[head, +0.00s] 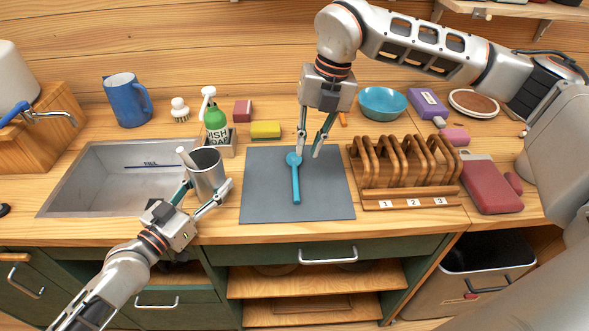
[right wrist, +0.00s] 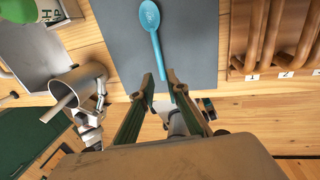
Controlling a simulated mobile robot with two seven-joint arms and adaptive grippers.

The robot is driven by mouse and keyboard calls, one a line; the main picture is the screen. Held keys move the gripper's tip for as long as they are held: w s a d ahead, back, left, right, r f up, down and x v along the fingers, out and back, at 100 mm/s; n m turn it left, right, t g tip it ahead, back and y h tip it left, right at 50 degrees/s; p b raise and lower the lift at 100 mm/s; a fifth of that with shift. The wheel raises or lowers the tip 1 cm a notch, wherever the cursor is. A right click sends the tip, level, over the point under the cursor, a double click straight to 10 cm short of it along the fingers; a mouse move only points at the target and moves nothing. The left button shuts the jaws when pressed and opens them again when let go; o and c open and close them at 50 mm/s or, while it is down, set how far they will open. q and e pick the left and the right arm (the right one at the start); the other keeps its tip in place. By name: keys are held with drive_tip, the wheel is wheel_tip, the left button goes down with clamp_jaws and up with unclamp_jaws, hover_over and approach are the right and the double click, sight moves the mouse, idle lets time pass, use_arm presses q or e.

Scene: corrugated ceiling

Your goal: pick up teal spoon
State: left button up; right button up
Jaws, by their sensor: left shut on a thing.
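The teal spoon (head: 296,184) lies on the grey mat (head: 334,200), its bowl towards the back and its handle towards the front. My left gripper (head: 207,191) is shut on a grey metal cup (head: 208,170) left of the mat. A light stick-like handle (head: 186,157) pokes out of the cup.
A wooden rack (head: 410,195) with numbered slots stands right of the mat. A sink (head: 110,195) is at left. A green soap bottle (head: 216,122), yellow sponge (head: 265,130) and teal bowl (head: 382,103) stand behind. The mat holds only the spoon.

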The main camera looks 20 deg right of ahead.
sight(296, 184)
drive_tip(key=f, duration=0.3)
drive_tip(key=a+f, duration=0.1)
drive_tip(key=f, duration=0.3)
drive_tip(key=a+f, duration=0.1)
drive_tip(key=f, duration=0.3)
drive_tip(key=shift+w+a, duration=0.15)
drive_tip(key=shift+w, duration=0.2)
drive_tip(key=shift+r, duration=0.1)
drive_tip(key=shift+c, duration=0.5)
clamp_jaws()
drive_tip(key=shift+r, duration=0.1)
